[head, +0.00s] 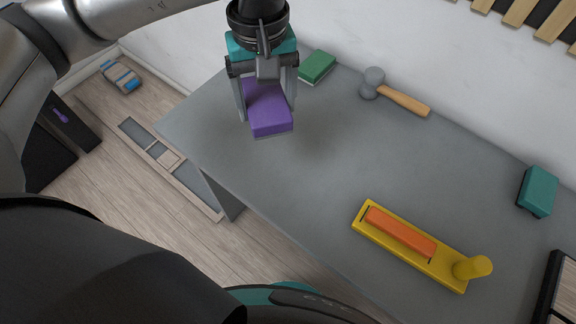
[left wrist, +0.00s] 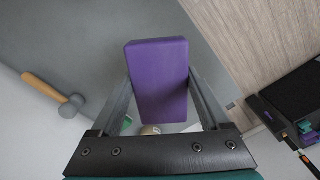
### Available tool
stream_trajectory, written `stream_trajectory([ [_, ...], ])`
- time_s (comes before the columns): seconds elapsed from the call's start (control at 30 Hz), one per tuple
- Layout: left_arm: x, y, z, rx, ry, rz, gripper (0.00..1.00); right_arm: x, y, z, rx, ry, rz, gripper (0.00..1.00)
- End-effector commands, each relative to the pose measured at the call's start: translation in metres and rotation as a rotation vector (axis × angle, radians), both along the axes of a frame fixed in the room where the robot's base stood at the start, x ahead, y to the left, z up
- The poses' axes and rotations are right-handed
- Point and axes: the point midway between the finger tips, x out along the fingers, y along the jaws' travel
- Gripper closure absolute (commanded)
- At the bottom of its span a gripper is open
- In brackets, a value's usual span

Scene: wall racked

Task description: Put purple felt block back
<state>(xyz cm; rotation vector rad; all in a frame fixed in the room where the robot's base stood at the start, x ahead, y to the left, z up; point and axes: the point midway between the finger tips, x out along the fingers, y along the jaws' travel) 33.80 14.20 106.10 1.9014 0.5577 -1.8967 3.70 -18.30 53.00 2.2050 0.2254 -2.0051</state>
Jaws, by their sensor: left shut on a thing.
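The block seems to hang a little above the table top; the exact gap is hard to tell. In the left wrist view the block (left wrist: 158,80) fills the space between the two fingers. My right gripper is not in view.
The grey table (head: 320,165) has a green block (head: 317,66), a mallet (head: 395,94), a yellow holder (head: 440,266) with an orange bar (head: 400,232), and a teal block (head: 538,190). Its middle is clear. A dark box (head: 55,150) and a blue-grey block (head: 121,76) are on the left.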

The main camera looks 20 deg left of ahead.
Motion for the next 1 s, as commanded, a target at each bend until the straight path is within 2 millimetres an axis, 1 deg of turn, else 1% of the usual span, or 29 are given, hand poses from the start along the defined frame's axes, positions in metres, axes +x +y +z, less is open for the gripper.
stream_trajectory([
  [0.1,0.001,-0.006,0.003,-0.001,-0.001,0.221,0.73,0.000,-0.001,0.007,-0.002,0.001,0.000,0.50],
  [0.4,0.004,-0.018,0.006,-0.001,-0.002,0.791,0.73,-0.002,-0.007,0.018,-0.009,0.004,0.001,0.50],
  [0.8,0.007,-0.035,0.010,-0.004,-0.002,1.554,0.73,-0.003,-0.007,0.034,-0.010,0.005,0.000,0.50],
  [1.0,0.007,-0.042,0.012,-0.005,0.000,1.900,0.73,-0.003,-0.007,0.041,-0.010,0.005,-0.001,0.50],
])
